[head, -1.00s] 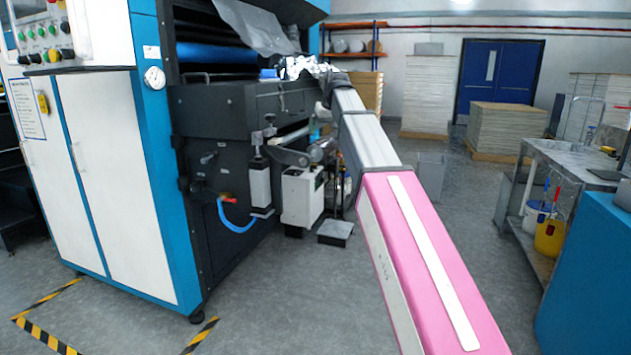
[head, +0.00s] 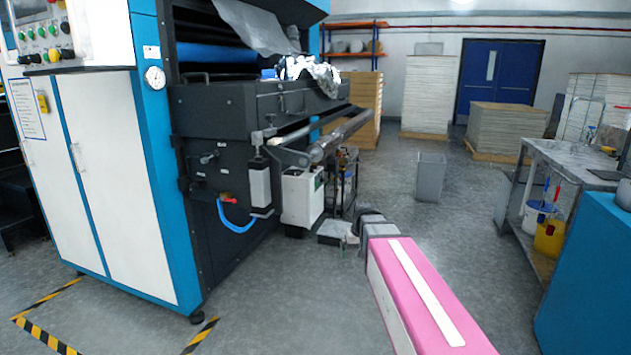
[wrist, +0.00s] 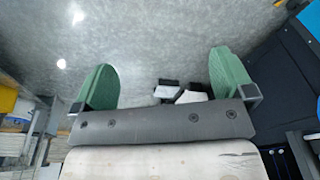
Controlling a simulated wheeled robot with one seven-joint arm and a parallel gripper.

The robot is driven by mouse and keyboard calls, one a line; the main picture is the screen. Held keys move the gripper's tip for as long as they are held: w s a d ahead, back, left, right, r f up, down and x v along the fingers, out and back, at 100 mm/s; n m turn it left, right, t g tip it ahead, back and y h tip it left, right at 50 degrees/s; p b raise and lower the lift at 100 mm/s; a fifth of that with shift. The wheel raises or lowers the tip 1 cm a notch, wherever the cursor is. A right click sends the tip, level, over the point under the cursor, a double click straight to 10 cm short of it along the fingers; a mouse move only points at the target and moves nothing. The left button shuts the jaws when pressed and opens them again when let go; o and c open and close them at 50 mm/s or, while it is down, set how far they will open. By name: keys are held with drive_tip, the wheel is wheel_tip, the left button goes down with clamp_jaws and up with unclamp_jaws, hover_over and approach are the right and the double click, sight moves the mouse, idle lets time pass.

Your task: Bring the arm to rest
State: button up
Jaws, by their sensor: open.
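My gripper (wrist: 163,85) shows in the wrist view with its two green fingers spread wide apart. In the head view my pink and grey arm reaches from the lower right toward the middle, low in front of the laminating machine (head: 215,140).
A roller bar (head: 340,135) juts from the machine's front, left of and above my arm. A grey bin (head: 430,177) stands on the floor beyond. A metal bench (head: 575,158) and blue cabinet (head: 590,270) are at the right. Floor between is clear.

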drive_tip(key=s+d+f+m+g, duration=0.1)
drive_tip(key=s+d+f, duration=0.3)
drive_tip(key=s+f, duration=0.8)
drive_tip(key=shift+s+f+g, duration=0.15)
drive_tip(key=shift+s+g, duration=0.15)
drive_tip(key=shift+s, duration=0.8)
